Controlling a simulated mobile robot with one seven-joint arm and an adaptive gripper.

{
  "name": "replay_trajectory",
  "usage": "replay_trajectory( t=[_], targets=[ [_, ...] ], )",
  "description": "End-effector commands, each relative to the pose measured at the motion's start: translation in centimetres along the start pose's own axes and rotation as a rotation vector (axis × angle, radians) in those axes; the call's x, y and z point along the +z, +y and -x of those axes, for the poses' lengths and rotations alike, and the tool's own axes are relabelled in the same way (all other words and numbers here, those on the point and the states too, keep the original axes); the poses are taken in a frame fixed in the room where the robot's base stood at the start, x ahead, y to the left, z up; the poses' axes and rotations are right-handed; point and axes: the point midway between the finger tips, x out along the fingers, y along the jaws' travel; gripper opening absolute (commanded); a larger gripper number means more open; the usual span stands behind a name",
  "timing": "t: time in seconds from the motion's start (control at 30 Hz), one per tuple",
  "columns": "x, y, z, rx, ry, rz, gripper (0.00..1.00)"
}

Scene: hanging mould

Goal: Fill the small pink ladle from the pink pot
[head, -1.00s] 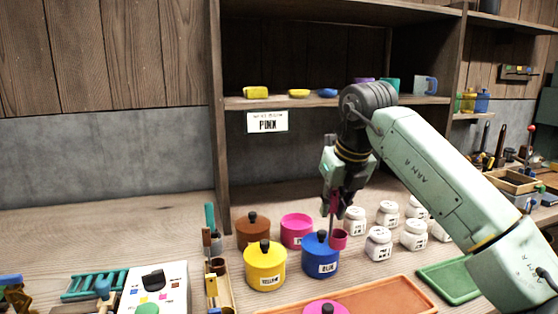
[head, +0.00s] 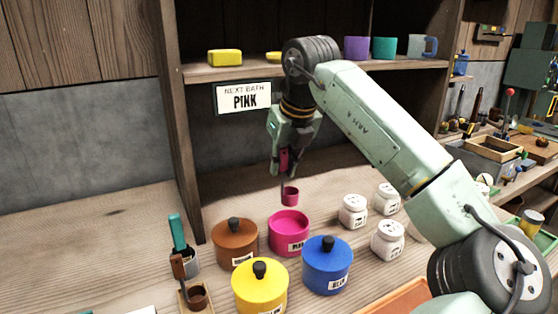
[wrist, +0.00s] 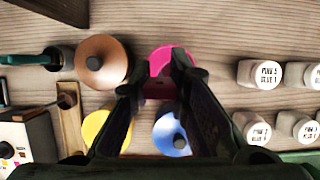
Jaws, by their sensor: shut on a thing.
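The small pink ladle has a dark pink cup (head: 290,196) at the lower end of an upright handle. My gripper (head: 287,165) is shut on the ladle's handle and holds the cup in the air, above the pink pot in the head view. The pink pot (head: 289,233) stands open without its lid, and bright pink shows inside. In the wrist view the pot (wrist: 172,60) lies just beyond my fingertips (wrist: 158,72), which partly hide it. The ladle's cup covers part of the pot there. Whether the cup holds anything cannot be seen.
Lidded brown (head: 235,242), yellow (head: 260,288) and blue (head: 327,265) pots stand close around the pink one. White jars (head: 353,211) stand to the right. A shelf (head: 230,72) with a PINK sign (head: 243,97) is behind.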

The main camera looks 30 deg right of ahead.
Motion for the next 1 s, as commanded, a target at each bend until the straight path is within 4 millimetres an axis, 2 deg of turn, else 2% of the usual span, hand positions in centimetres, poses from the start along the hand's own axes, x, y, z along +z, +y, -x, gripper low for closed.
replay_trajectory(
  t=[1.0],
  targets=[
    [-3.5,-0.1,-8.3,0.000,0.000,-0.001,0.00]
  ],
)
